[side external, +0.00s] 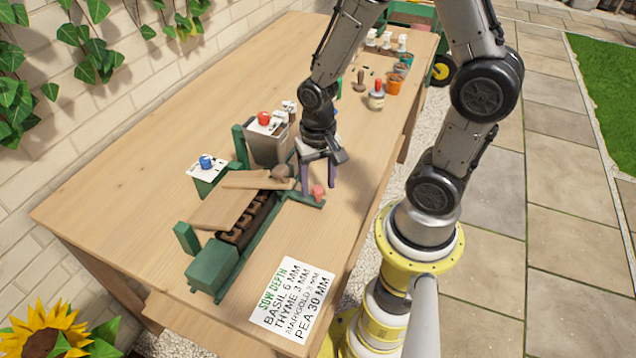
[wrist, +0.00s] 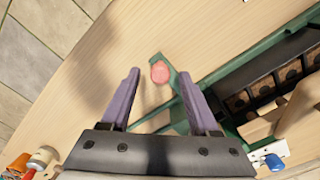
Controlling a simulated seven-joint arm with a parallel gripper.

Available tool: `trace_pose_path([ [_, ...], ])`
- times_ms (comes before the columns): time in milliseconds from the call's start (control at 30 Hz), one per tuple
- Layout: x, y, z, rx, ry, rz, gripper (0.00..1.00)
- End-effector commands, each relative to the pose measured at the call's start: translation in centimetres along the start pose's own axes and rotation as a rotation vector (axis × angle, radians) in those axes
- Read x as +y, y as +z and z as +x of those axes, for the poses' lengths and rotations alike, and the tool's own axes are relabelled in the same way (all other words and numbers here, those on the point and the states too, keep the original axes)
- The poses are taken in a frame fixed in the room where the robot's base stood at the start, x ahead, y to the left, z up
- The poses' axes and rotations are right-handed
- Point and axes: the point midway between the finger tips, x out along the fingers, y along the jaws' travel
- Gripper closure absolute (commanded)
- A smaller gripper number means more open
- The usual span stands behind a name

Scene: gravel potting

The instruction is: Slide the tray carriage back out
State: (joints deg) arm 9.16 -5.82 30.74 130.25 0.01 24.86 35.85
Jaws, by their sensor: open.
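The tray carriage's salmon-pink knob (side external: 318,193) sits at the near end of a short green arm on the green rail frame (side external: 228,282). It also shows in the wrist view (wrist: 160,72). A dark tray with soil-filled cells (side external: 247,224) lies in the frame, partly covered by a wooden board (side external: 222,207); it also shows in the wrist view (wrist: 262,92). My gripper (side external: 319,188) is open, purple fingers pointing down. In the wrist view the knob appears between the fingertips (wrist: 158,75), with a gap on each side. I cannot tell whether the tips reach its height.
A grey box with a red knob (side external: 265,119) and a green box with a blue knob (side external: 207,162) stand behind the frame. A sowing-depth card (side external: 292,299) lies at the front. Pots and bottles (side external: 394,84) stand at the back right. The left tabletop is clear.

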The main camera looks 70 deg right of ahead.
Motion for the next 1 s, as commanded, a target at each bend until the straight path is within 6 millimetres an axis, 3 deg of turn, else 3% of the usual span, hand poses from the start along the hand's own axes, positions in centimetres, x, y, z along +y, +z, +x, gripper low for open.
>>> trace_pose_path([
  [400,-0.01,-0.01,0.79,0.001,-0.001,0.0,0.38],
  [733,-0.01,-0.01,0.77,0.001,-0.001,0.0,0.98],
  [1000,-0.01,-0.01,0.75,0.001,-0.001,0.0,1.0],
])
